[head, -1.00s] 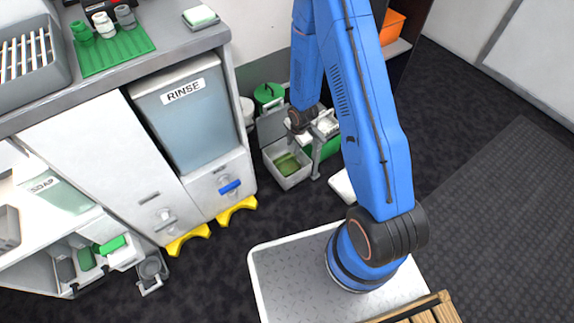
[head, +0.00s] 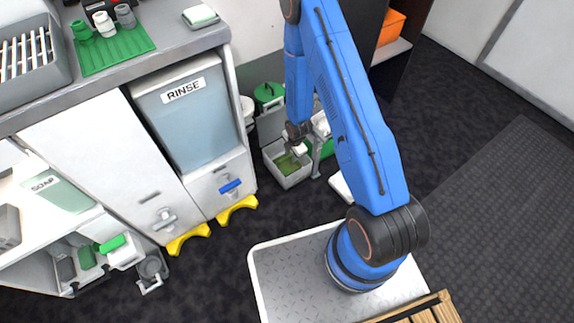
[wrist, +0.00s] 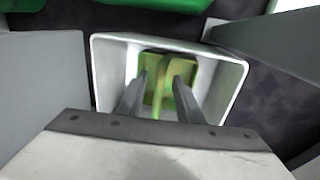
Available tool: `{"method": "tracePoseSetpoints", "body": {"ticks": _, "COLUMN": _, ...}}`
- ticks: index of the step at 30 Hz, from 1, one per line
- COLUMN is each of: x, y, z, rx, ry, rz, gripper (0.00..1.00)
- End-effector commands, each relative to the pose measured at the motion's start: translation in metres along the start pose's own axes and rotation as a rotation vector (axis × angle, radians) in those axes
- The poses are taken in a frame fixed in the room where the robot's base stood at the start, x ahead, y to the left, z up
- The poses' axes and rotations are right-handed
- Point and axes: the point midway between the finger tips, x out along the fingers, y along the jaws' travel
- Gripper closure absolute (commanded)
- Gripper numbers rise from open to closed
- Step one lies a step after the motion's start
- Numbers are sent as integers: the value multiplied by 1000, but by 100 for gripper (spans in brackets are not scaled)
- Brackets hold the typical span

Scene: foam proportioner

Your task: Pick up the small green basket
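The small green basket (head: 284,163) sits inside a white open bin (head: 291,181) on the floor. In the wrist view the basket (wrist: 178,66) lies between the bin's (wrist: 236,76) walls, with a raised yellow-green strip, likely its handle, running down its middle. My gripper (wrist: 158,88) points down into the bin. Its two fingers are apart, one on each side of the strip, with gaps showing. In the head view my gripper (head: 300,150) is over the bin's right part and hides some of the basket.
Grey panels stand close on both sides of the bin in the wrist view. A green-lidded container (head: 268,94) is behind the bin. The rinse cabinet (head: 195,120) is to the left. Dark floor is free in front.

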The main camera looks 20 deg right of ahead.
Motion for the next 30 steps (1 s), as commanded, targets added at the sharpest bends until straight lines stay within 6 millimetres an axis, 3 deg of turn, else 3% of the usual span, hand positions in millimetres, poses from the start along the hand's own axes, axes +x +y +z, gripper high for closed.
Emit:
{"method": "tracePoseSetpoints", "body": {"ticks": 9, "x": 39, "y": -1, "z": 0, "rx": 0, "ry": 0, "rz": -1, "gripper": 67}}
{"method": "tracePoseSetpoints", "body": {"ticks": 20, "x": 47, "y": 0, "z": 0, "rx": 0, "ry": 0, "rz": 0, "gripper": 67}}
{"method": "tracePoseSetpoints", "body": {"ticks": 21, "x": 47, "y": 0, "z": 0, "rx": 0, "ry": 0, "rz": 0, "gripper": 70}}
{"method": "tracePoseSetpoints", "body": {"ticks": 25, "x": 47, "y": 0, "z": 0, "rx": 0, "ry": 0, "rz": 0, "gripper": 100}}
{"method": "tracePoseSetpoints", "body": {"ticks": 30, "x": 46, "y": 0, "z": 0, "rx": 0, "ry": 0, "rz": 0, "gripper": 100}}
